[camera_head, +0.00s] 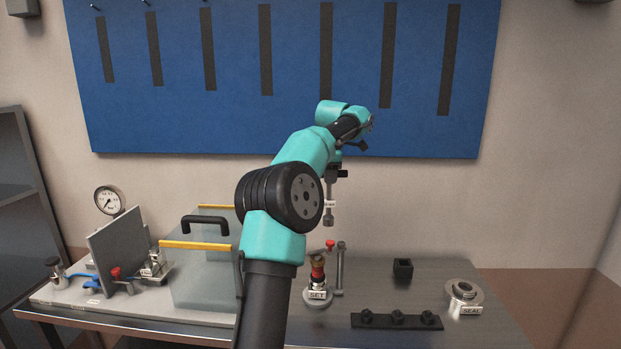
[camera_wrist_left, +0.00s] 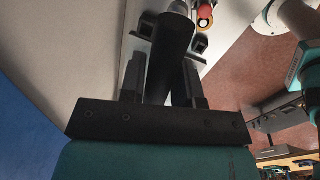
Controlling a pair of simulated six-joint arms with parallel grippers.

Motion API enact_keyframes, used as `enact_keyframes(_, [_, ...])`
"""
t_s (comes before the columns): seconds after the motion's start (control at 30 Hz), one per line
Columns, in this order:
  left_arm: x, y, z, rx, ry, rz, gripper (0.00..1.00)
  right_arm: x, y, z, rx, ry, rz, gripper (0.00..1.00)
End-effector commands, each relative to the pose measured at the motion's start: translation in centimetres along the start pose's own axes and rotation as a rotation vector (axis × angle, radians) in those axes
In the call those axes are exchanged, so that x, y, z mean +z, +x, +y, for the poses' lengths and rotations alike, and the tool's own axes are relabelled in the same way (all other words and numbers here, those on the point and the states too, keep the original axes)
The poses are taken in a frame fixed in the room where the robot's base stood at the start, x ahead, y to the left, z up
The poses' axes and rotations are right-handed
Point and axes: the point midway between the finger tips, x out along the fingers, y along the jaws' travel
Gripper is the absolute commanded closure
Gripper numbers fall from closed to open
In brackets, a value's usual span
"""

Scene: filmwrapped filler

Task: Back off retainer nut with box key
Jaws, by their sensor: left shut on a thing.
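My left gripper (camera_head: 336,173) is above the bench, pointing down, and is shut on the box key (camera_head: 329,207). The key hangs upright with a small white label on its shaft. In the left wrist view, the fingers (camera_wrist_left: 164,82) stand on either side of its dark handle (camera_wrist_left: 174,45). The key's lower end is above and apart from the fitting marked SET (camera_head: 317,294), which has a dark top and a red band. The retainer nut cannot be made out clearly; it may be on this fitting. My right gripper is not seen.
A slim metal post with a red knob (camera_head: 330,246) stands beside the fitting. A black square holder (camera_head: 402,268), a black rail (camera_head: 397,320) with several knobs and a SEAL ring (camera_head: 464,292) are to the right. A clear guard box (camera_head: 201,270) and gauge (camera_head: 108,200) are left.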

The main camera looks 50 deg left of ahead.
Motion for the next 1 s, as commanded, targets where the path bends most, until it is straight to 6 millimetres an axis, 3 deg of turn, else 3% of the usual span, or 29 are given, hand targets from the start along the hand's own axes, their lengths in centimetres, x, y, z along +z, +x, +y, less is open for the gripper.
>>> enact_keyframes(0.1, [1.6,-1.3,-2.0,0.005,-0.026,0.005,1.00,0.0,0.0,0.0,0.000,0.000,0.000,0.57])
enact_keyframes(0.27, [2.5,-1.9,-3.2,0.010,-0.050,0.012,1.00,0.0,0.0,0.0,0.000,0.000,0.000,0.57])
enact_keyframes(0.73, [2.6,-1.8,-3.3,0.011,-0.054,0.012,1.00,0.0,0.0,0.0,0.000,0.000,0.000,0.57])
enact_keyframes(1.0, [2.6,-0.6,-3.5,0.011,-0.054,0.012,1.00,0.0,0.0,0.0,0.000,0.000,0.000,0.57])
